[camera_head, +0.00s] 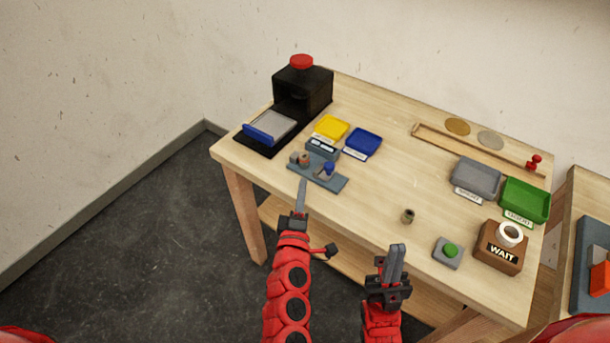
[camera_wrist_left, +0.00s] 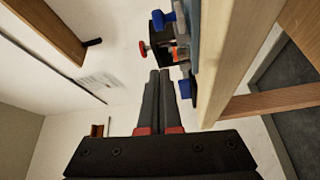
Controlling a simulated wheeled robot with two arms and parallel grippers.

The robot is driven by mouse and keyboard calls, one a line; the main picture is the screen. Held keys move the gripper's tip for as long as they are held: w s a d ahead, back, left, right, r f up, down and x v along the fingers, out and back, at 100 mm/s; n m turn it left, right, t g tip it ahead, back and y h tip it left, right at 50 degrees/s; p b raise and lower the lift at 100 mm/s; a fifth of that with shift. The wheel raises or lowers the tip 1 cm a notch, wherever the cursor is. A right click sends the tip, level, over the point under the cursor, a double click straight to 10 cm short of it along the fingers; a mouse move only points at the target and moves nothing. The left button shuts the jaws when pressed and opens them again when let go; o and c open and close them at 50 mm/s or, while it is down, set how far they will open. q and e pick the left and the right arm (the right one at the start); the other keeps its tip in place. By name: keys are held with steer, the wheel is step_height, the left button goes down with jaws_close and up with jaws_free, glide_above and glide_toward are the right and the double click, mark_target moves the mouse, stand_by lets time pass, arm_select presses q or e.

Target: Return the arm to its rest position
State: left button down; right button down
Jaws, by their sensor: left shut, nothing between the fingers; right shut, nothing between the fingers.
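My left gripper (camera_head: 301,196) is shut and empty. In the head view its tip shows at the table's front edge, just below the grey-blue fixture plate (camera_head: 330,181). In the left wrist view the left gripper (camera_wrist_left: 160,78) has its fingers together, with the table edge (camera_wrist_left: 238,60) to their right. My right gripper (camera_head: 396,252) is also shut and empty. It shows at the front edge of the table (camera_head: 390,175), left of a grey box with a green button (camera_head: 450,251). Whether either gripper touches the table cannot be told.
A black machine with a red top (camera_head: 302,88) stands at the back left. Yellow (camera_head: 331,127) and blue (camera_head: 363,142) trays are near it. Grey (camera_head: 476,176) and green (camera_head: 526,199) bins and a WAIT box (camera_head: 498,256) are at right. A small cylinder (camera_head: 407,215) stands mid-table.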

arm_select(q)
steer(key=shift+s+a+f, duration=0.15)
steer(key=shift+s, duration=0.75)
